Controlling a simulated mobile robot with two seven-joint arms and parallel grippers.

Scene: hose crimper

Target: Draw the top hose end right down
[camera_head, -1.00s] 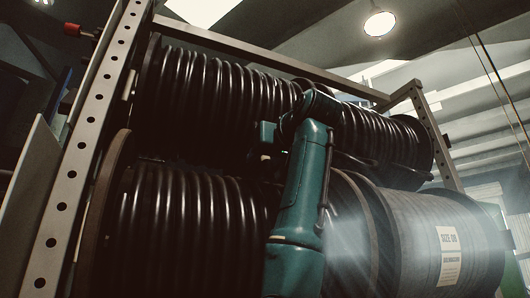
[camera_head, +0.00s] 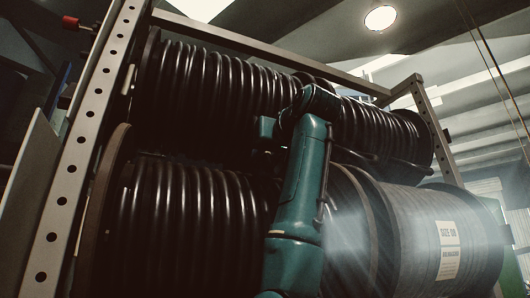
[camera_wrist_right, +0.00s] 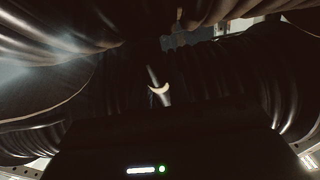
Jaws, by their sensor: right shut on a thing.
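The top hose is black and wound in many turns on the upper reel (camera_head: 215,85) in the head view. My right arm reaches up in front of the reels, and my right gripper (camera_head: 267,150) is a dark shape in the shadow between the upper and lower coils. In the right wrist view a thin pale-grey piece with a bright curved rim, seemingly the hose end (camera_wrist_right: 157,84), stands at the gripper. My right gripper is shut on it. The fingers are too dark to make out. My left gripper is not in view.
The lower reel (camera_head: 185,215) holds more black hose close below. A labelled drum (camera_head: 420,235) sits at its right. A perforated steel upright (camera_head: 72,175) stands at the left, and a top rail (camera_head: 265,48) crosses above the reels.

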